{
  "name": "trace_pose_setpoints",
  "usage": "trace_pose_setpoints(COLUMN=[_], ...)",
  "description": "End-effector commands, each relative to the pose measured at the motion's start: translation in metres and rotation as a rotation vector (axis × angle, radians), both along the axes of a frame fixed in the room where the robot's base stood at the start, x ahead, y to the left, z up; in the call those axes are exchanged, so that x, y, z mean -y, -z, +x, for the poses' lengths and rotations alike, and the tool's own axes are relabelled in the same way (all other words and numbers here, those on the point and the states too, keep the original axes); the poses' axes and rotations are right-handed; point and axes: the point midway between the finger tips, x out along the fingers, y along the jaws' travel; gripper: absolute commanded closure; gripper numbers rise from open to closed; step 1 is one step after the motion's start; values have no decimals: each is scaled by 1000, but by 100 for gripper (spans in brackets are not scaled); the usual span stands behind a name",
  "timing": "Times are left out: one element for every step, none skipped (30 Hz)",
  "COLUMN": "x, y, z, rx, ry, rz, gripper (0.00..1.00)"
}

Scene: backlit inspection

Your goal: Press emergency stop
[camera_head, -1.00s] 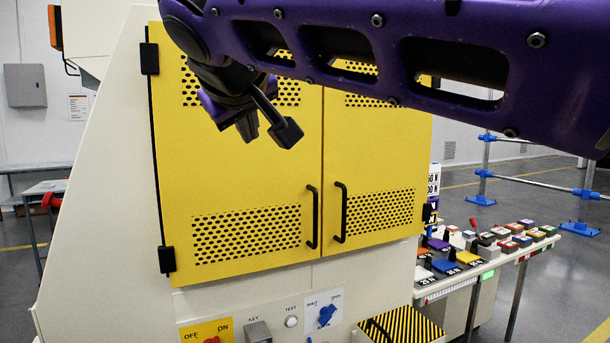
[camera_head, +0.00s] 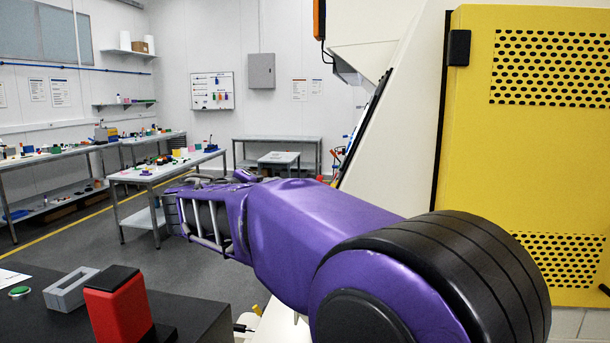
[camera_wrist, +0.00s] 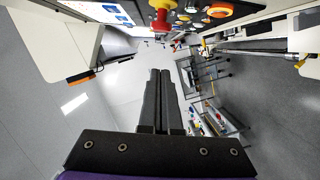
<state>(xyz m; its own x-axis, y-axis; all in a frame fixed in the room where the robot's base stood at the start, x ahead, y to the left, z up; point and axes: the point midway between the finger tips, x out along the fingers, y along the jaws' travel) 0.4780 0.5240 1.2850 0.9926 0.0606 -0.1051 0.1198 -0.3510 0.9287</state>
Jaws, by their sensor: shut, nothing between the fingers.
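In the head view my purple arm reaches left across the middle; the fingers and the button cannot be made out there.
The cream machine with its yellow door (camera_head: 470,150) stands close at right. A black worktop (camera_head: 190,318) at lower left carries a red block (camera_head: 118,310), a grey frame (camera_head: 70,290) and a green button (camera_head: 19,292). Workbenches (camera_head: 165,172) stand farther back, with open floor between.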

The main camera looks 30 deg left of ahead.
Motion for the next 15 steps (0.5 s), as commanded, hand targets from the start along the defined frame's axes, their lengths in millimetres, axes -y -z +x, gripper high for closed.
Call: trace_pose_setpoints(x=[-2, -3, -4, -4, -4, -5, -5, -5, -5, -5, -5, -5, -5, -5, -5], y=[-3, -5, -7, -8, -9, -9, -9, -9, -9, -9, -9, -9, -9, -9, -9], z=[-1, -1, -1, -2, -2, -2, -2, -2, -2, -2, -2, -2, -2, -1, 0], rx=[5, 9, 12, 14, 15, 15, 15, 15, 15, 15, 15, 14, 14, 14, 14], ry=[-8, -12, -14, -17, -17, -18, -19, -19, -18, -18, -18, -18, -18, -18, -18], rz=[6, 9, 12, 15, 16, 17, 17, 17, 16, 16, 16, 16, 16, 16, 16], gripper=[100, 100, 100, 100, 100, 100, 100, 100, 100, 100, 100, 100, 100, 100, 100])
